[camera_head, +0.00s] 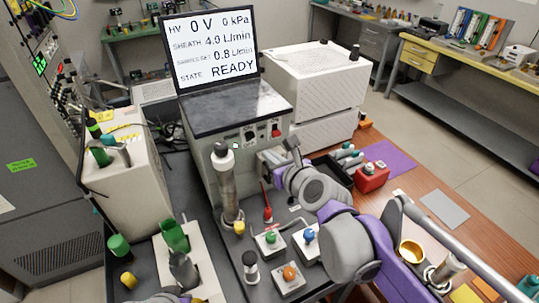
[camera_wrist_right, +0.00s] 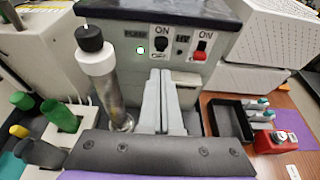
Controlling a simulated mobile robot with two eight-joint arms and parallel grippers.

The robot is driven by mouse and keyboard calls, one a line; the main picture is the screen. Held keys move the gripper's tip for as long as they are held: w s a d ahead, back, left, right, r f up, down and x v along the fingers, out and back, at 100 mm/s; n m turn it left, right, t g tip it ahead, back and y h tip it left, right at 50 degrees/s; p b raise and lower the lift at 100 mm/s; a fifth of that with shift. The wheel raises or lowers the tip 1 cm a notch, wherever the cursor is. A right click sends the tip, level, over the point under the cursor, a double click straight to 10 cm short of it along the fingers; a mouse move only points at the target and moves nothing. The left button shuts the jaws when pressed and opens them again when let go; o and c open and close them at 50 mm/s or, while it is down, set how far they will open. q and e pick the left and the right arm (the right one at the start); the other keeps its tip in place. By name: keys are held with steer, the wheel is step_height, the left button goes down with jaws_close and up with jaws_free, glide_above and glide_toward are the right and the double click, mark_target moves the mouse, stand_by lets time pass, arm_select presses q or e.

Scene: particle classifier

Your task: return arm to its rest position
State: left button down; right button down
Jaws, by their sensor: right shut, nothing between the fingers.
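My right arm enters the head view from the lower right. Its gripper (camera_head: 291,150) is in front of the grey instrument (camera_head: 238,110), near the front panel. In the right wrist view, the two grey fingers (camera_wrist_right: 161,78) are together and empty, pointing at the panel below a black switch (camera_wrist_right: 161,48) marked ON. A red switch (camera_wrist_right: 201,50) is to their right. I cannot tell whether the fingertips touch the panel.
The screen (camera_head: 215,50) reads READY and 0 V. A metal cylinder with a black-and-white top (camera_head: 226,185) stands left of the gripper. Colored knobs, including a green one (camera_head: 270,238), are below. A black tray (camera_wrist_right: 232,120) and red box (camera_head: 371,177) are right.

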steer(key=s+d+f+n+g+h, duration=0.2)
steer(key=s+d+f+n, duration=0.5)
steer(key=n, duration=0.8)
steer(key=s+d+f+n+g+h, duration=0.3)
steer(key=s+d+f+n+g, duration=0.2)
steer(key=s+f+n, duration=0.8)
steer(key=s+d+n, duration=0.1)
steer(key=s+n, duration=0.2)
steer(key=s, duration=0.1)
steer(key=shift+s+d+f+g+h, duration=0.3)
steer(key=shift+s+d+f, duration=0.05)
steer(key=shift+d, duration=0.05)
